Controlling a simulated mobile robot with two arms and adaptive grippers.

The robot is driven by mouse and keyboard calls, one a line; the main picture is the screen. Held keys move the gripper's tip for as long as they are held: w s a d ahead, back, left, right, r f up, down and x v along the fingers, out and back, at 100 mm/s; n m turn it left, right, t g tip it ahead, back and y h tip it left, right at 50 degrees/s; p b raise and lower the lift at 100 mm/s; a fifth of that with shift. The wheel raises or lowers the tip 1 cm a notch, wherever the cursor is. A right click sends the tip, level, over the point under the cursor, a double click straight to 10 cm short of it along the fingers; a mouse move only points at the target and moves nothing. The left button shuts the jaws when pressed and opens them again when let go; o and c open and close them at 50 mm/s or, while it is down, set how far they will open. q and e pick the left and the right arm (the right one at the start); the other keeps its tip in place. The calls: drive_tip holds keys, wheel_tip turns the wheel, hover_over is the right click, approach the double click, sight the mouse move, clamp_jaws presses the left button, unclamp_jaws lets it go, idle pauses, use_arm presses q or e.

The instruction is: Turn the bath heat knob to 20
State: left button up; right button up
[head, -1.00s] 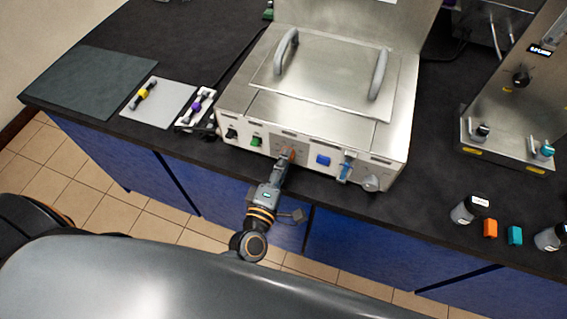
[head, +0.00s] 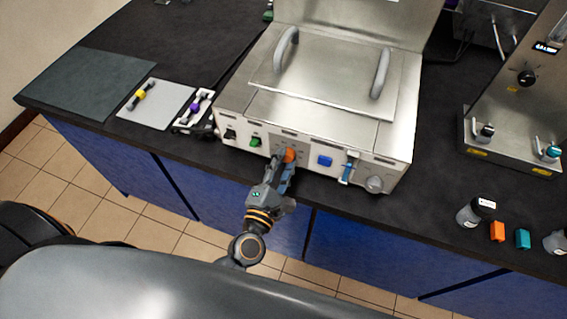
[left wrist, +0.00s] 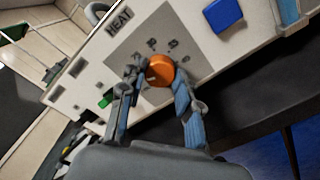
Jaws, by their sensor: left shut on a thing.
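The bath (head: 330,110) is a steel box with a closed lid and a row of controls on its pale front. The heat knob (head: 289,154) is orange and sits on a grey dial plate. In the left wrist view the knob (left wrist: 161,71) lies between my fingers, below a "HEAT" label (left wrist: 119,20). A pale mark shows on its left side; the dial figures are too small to read. My left gripper (head: 284,164) is shut on the knob, one finger at each side. My right gripper is not in view.
Along the bath front are a black switch (head: 231,134), a green switch (head: 255,141), a blue button (head: 324,160), a blue-handled valve (head: 348,170) and a round fitting (head: 374,184). Bottles and small blocks stand on the dark bench at right.

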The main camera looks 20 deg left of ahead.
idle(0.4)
use_arm(q)
drive_tip(key=o, duration=1.2)
drive_tip(key=shift+c, duration=0.2)
drive_tip(key=s, duration=1.2)
drive_tip(key=shift+a, duration=0.25)
